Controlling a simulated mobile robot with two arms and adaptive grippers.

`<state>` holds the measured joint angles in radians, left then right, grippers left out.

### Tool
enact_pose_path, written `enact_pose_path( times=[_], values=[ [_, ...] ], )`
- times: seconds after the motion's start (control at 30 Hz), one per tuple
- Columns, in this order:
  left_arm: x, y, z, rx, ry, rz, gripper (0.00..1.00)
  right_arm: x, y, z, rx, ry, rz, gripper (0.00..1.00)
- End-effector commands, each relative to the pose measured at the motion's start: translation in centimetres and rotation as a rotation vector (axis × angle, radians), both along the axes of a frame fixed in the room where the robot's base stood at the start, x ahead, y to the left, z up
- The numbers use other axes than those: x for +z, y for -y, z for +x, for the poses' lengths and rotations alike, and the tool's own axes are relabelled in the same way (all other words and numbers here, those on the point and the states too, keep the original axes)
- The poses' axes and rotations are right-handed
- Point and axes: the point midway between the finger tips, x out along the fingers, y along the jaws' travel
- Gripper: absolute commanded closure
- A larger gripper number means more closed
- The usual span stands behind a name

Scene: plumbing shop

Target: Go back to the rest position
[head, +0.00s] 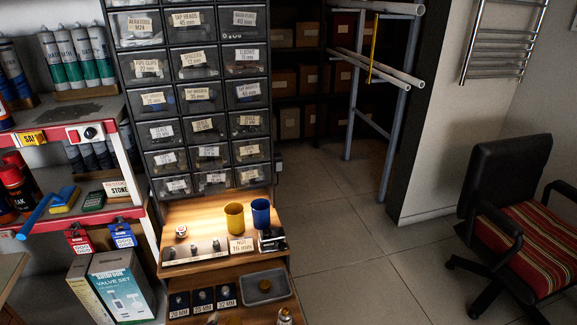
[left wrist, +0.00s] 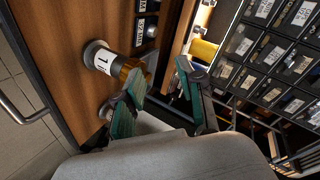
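My left gripper (left wrist: 162,82) shows in the left wrist view with its two green-padded fingers spread apart and nothing visible held between them. Just beyond one finger, a round piece with a white label (left wrist: 103,60) and a brass-coloured end (left wrist: 130,68) is on the wooden surface; the finger partly overlaps it, and I cannot tell whether they touch. Neither gripper shows in the head view, and my right gripper is in no view.
The wooden bench (head: 215,287) holds a yellow cup (head: 234,216), a blue cup (head: 261,212) and a grey tray (head: 265,287). A drawer cabinet (head: 198,110) rises behind. Shelves (head: 98,215) stand left, an office chair (head: 505,200) right. The tiled floor (head: 345,240) between is clear.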

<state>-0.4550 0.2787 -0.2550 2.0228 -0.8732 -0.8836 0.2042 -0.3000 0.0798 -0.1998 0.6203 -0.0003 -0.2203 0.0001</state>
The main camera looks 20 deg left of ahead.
Motion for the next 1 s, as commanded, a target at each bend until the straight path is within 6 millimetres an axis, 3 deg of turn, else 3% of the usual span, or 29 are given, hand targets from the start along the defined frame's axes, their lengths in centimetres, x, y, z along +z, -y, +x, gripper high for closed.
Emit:
enact_pose_path(
  times=[0.17, 0.33, 0.6, 0.87, 1.0],
  values=[
    [0.1, 0.0, -0.8, 0.049, -0.029, -0.060, 0.62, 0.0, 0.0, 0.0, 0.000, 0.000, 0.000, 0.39],
    [0.0, 0.8, -4.2, 0.185, -0.159, -0.266, 0.62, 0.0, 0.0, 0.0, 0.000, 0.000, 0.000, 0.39],
    [0.6, 4.8, -9.6, 0.260, -0.395, -0.551, 0.62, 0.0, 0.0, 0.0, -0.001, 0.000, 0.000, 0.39],
    [2.4, 8.6, -13.5, 0.225, -0.570, -0.730, 0.62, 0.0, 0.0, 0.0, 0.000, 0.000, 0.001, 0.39],
    [0.0, 8.9, -13.0, 0.227, -0.593, -0.732, 0.62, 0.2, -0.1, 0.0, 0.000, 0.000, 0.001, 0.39]
  ],
)
